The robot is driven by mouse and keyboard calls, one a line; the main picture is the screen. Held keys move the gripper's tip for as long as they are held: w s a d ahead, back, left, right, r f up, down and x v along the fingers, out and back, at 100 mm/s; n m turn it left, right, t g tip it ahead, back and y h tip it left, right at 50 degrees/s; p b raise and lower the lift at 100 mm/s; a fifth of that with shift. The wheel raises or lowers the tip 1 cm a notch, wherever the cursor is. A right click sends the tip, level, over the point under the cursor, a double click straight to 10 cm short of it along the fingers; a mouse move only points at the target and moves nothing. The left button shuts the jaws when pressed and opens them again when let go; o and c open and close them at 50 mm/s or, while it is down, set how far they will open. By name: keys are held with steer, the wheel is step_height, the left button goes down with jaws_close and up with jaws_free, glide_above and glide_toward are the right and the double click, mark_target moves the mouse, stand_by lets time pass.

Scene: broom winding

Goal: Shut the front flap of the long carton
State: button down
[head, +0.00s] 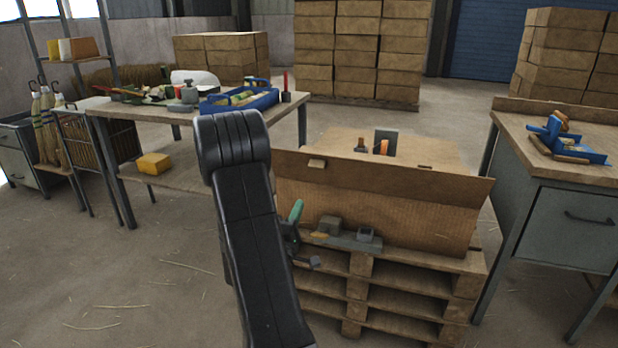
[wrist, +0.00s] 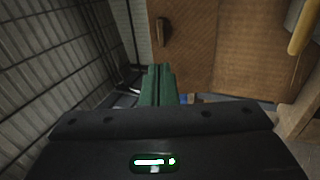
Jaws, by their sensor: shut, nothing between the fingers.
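The long carton (head: 380,208) lies on a wooden pallet, its brown front wall facing me. In the wrist view, brown cardboard (wrist: 185,50) with a dark tab (wrist: 162,33) fills the upper middle. My gripper (head: 298,208) is at the left part of the carton's front, partly hidden behind my black arm. Its green fingers (wrist: 157,80) are shut and empty, pointing toward the cardboard; I cannot tell whether they touch it.
Small grey and brown items (head: 365,236) sit on the pallet (head: 400,285) before the carton. An orange item (head: 384,147) and a grey plate (head: 386,136) show behind the flap. A cluttered table (head: 130,112) stands left, a workbench (head: 560,160) right. Floor at front left is clear.

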mark_target(314, 167)
steer(key=b+x, duration=0.1)
steer(key=x, duration=1.1)
steer(key=shift+w, duration=0.1)
steer(key=shift+r, duration=0.15)
